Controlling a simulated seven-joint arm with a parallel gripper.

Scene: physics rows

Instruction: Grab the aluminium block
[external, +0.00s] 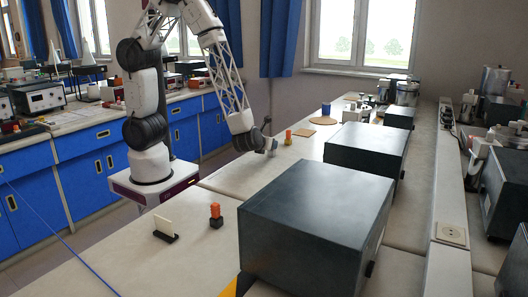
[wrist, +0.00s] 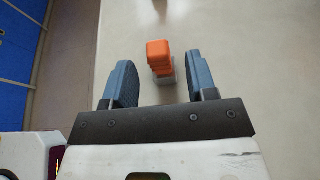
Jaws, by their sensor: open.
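In the wrist view an orange stepped piece (wrist: 159,56) stands upright on the pale bench, on a light grey, metallic-looking base (wrist: 168,79). This grey base may be the aluminium block; its lower part is mostly hidden under the orange piece. In the external view the same orange piece (external: 288,134) stands just right of my gripper (external: 269,145). In the wrist view my gripper (wrist: 160,63) is open, with one blue-grey finger on each side of the orange piece and visible gaps. It holds nothing.
A second orange piece (external: 215,210) on a dark base and a cream plate in a black stand (external: 164,225) are on the near bench. Large dark boxes (external: 315,220) stand to the right. The bench beside the fingers is clear.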

